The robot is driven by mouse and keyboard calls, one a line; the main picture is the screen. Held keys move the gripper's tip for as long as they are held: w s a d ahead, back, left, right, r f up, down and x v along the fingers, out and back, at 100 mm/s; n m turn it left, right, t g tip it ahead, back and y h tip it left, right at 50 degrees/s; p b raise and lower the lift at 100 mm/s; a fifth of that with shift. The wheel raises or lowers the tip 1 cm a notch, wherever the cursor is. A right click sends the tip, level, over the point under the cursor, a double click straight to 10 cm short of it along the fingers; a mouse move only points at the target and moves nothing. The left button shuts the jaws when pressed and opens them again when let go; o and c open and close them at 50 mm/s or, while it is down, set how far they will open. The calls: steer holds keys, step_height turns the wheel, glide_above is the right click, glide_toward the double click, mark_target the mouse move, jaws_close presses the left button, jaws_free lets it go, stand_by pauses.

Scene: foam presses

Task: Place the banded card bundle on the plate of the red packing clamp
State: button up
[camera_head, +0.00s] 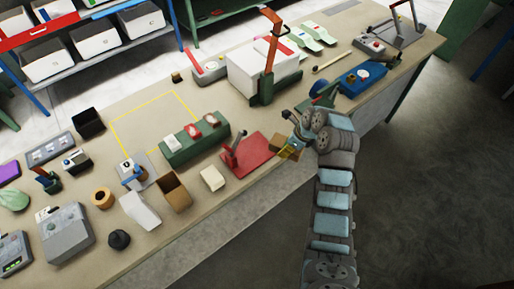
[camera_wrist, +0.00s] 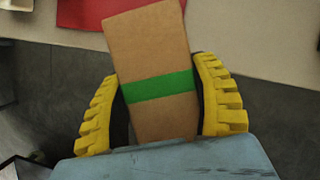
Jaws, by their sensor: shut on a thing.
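The banded card bundle (camera_wrist: 152,45) is a brown cardboard block with a green band across it. My gripper (camera_wrist: 156,70) is shut on it, with yellow ridged fingers at its left and right sides. The bundle sticks out beyond the fingertips and looks slightly tilted in the wrist view. The red packing clamp (camera_head: 252,156) has a flat red plate and an upright lever, near the table's front edge. In the head view, my gripper (camera_head: 293,145) is just right of the clamp. Part of the red plate (camera_wrist: 88,13) shows beyond the bundle in the wrist view.
A green block with several pads (camera_head: 195,140) stands left of the clamp. A cream block (camera_head: 212,178) and an open brown box (camera_head: 173,192) lie nearer left. Behind stands a green press with an orange lever (camera_head: 269,55). A blue device (camera_head: 362,78) is to the right.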

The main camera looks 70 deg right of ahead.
steer(key=s+f, duration=0.1)
steer(key=s+a+f, duration=0.1)
steer(key=s, duration=0.1)
steer(key=s+a+p, duration=0.1)
steer(key=shift+s+a+f, duration=0.2)
steer(key=shift+s+f, duration=0.1)
steer(key=shift+f, duration=0.1)
steer(key=p, duration=0.1)
glide_above(251, 150)
steer(key=s, duration=0.1)
steer(key=shift+s+f, duration=0.1)
steer(key=shift+w+d+f, duration=0.1)
steer(key=shift+w+f, duration=0.1)
steer(key=shift+f, duration=0.3)
steer(key=shift+s+f, duration=0.1)
steer(key=shift+f, duration=1.15)
steer(key=shift+f, duration=0.15)
steer(key=o, duration=1.3)
steer(key=shift+c, duration=0.2)
